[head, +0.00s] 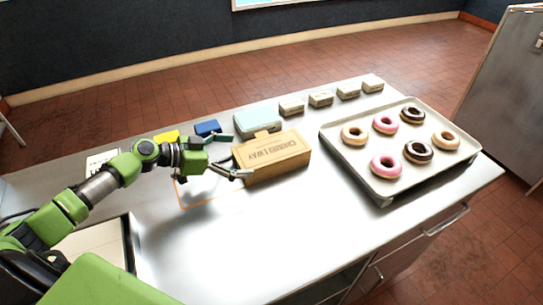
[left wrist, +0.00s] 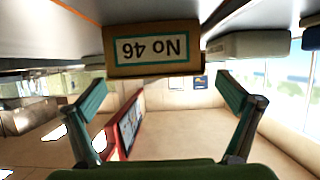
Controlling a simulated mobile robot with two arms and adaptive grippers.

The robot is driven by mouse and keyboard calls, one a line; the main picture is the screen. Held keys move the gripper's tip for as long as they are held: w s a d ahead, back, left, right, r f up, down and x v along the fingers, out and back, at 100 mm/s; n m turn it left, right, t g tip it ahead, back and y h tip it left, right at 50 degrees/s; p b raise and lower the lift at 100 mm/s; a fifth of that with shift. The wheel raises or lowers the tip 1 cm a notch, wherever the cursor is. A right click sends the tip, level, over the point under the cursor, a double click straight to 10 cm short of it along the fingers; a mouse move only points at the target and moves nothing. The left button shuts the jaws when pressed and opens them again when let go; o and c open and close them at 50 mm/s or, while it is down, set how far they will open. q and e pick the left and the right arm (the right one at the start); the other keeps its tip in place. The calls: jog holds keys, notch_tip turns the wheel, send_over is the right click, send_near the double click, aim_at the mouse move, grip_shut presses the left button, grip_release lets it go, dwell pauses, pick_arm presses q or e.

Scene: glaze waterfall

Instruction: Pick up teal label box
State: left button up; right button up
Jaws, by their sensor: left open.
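A brown cardboard box (head: 272,158) with dark lettering on top lies on the metal table in the head view. In the left wrist view, which is upside down, the end of the brown box (left wrist: 110,55) carries a white label with a teal border (left wrist: 152,48) reading "No 46". My left gripper (head: 230,155) is open at the box's left end, its fingers pointing toward it. In the left wrist view the gripper (left wrist: 165,92) has nothing between its fingers. The labelled end is hidden in the head view. My right gripper is in neither view.
A pale teal box (head: 258,120) stands right behind the brown box, with blue (head: 208,128) and yellow (head: 167,137) items to its left. Small boxes (head: 321,98) line the back edge. A tray (head: 384,188) of doughnuts is at right. The front middle of the table is clear.

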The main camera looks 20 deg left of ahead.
aim_at(253, 155)
pick_arm(q)
jog(key=shift+w+d+f, duration=0.2)
jog(key=shift+w+d, duration=0.2)
jog(key=shift+w, duration=0.1)
jog(key=shift+w+d+p, duration=0.1)
jog(key=shift+d+p, duration=0.1)
jog(key=shift+p, duration=0.15)
jog(key=p+x, duration=0.3)
jog(key=x, duration=0.1)
jog(key=shift+d+r, duration=0.15)
jog(key=shift+w+d+f, duration=0.25)
jog(key=shift+w+f, duration=0.05)
jog(key=shift+f, duration=0.05)
jog(key=shift+s, duration=0.15)
jog(key=c, duration=1.2)
